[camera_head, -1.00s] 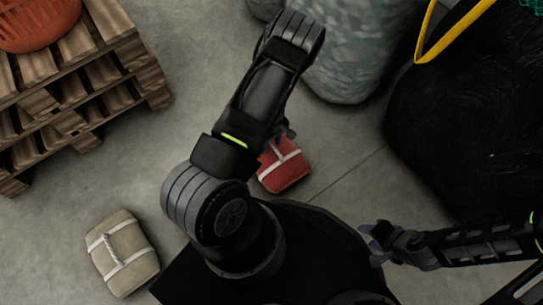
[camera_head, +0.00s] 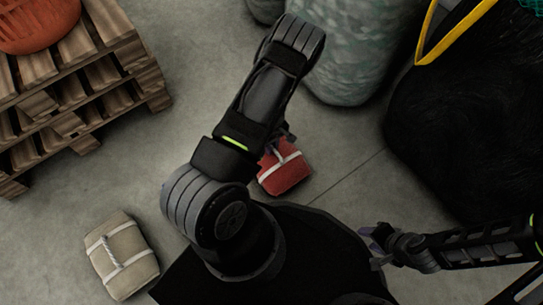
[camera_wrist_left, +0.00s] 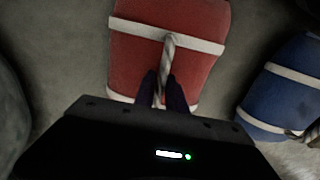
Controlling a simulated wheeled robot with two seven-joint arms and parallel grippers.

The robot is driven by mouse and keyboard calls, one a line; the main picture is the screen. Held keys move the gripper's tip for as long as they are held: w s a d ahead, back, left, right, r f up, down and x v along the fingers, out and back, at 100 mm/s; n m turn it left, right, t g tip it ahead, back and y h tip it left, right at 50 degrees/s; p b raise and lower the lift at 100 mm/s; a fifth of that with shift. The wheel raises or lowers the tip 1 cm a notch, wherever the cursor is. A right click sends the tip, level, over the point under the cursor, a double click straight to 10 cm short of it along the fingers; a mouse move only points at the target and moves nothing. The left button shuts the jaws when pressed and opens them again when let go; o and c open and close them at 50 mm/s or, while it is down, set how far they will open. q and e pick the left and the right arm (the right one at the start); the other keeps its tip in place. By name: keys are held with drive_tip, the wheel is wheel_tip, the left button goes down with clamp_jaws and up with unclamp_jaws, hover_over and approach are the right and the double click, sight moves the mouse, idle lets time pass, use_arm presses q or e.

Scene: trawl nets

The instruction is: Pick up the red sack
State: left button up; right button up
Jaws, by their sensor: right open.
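The red sack (camera_head: 288,178) with white straps lies on the floor in the head view, just past my dark base. My left arm hides part of it. In the left wrist view the red sack (camera_wrist_left: 182,45) fills the top middle, and its twisted rope handle (camera_wrist_left: 168,50) runs down between my left fingers. My left gripper (camera_wrist_left: 162,84) has its two fingers close together on either side of the rope, shut on it. In the head view my left gripper (camera_head: 284,140) is at the sack's far edge, partly hidden. My right gripper (camera_head: 370,243) is open and empty at the lower right.
A beige sack (camera_head: 122,254) lies on the floor at lower left. A blue sack (camera_wrist_left: 283,88) lies right of the red one in the wrist view. Stacked wooden pallets (camera_head: 92,84) stand upper left. A large pale-green mottled container (camera_head: 355,50) and dark netting (camera_head: 450,130) stand at the right.

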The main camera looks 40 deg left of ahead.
use_arm(q)
clamp_jaws()
idle(0.8)
drive_tip(key=shift+r, duration=0.1)
